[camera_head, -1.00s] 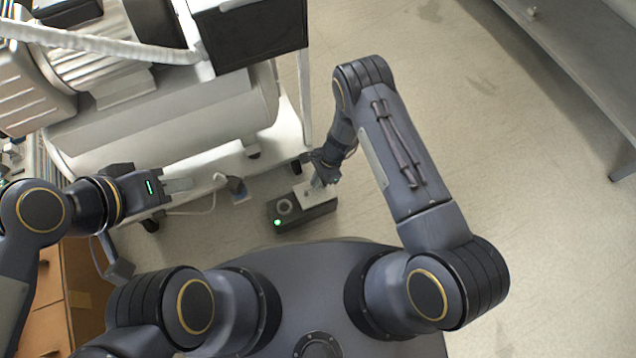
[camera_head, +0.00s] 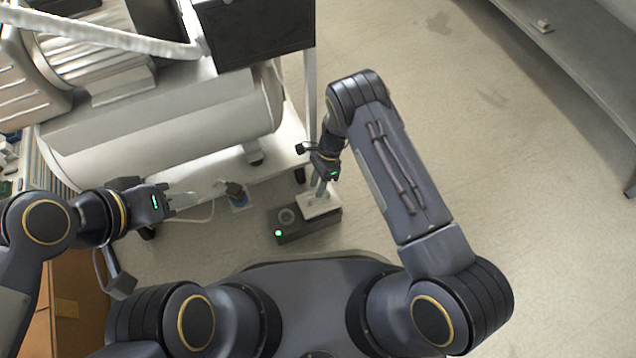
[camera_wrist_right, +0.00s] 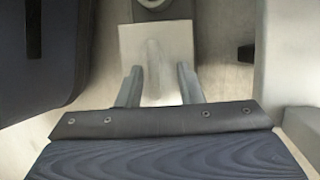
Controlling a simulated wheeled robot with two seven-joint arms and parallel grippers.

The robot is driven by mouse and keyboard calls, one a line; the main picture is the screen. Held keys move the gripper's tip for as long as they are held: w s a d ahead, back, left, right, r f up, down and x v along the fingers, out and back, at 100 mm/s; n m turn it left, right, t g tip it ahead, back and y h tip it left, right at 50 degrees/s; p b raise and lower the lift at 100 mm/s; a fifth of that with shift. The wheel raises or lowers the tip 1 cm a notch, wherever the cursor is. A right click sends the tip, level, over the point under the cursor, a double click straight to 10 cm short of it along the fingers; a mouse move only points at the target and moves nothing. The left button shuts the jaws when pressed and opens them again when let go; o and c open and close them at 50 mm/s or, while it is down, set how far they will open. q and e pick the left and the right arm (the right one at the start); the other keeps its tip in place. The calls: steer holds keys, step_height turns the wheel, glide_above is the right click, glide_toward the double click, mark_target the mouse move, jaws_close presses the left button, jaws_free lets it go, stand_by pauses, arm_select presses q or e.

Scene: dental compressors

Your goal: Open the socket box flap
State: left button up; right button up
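The socket box (camera_head: 292,233) is a low dark box on the floor, with a round socket and a green light at its left. Its pale flap (camera_head: 323,209) lies over the right part; it also shows in the right wrist view (camera_wrist_right: 156,48). My right gripper (camera_head: 319,199) points down over the flap. In the wrist view, its two fingers (camera_wrist_right: 160,77) are apart with the flap beyond and between them; I cannot tell whether they touch it. My left gripper (camera_head: 190,202) is off to the left, its fingers apart and empty.
A white compressor tank (camera_head: 165,135) on a white base stands behind the box. A cardboard box (camera_head: 75,295) is at the lower left. Floor to the right is clear up to a grey bench (camera_head: 585,65).

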steer(key=p+v, duration=0.2)
steer(key=v, duration=0.5)
steer(key=shift+w+d+r+p, duration=0.15)
steer(key=shift+r+p, duration=0.2)
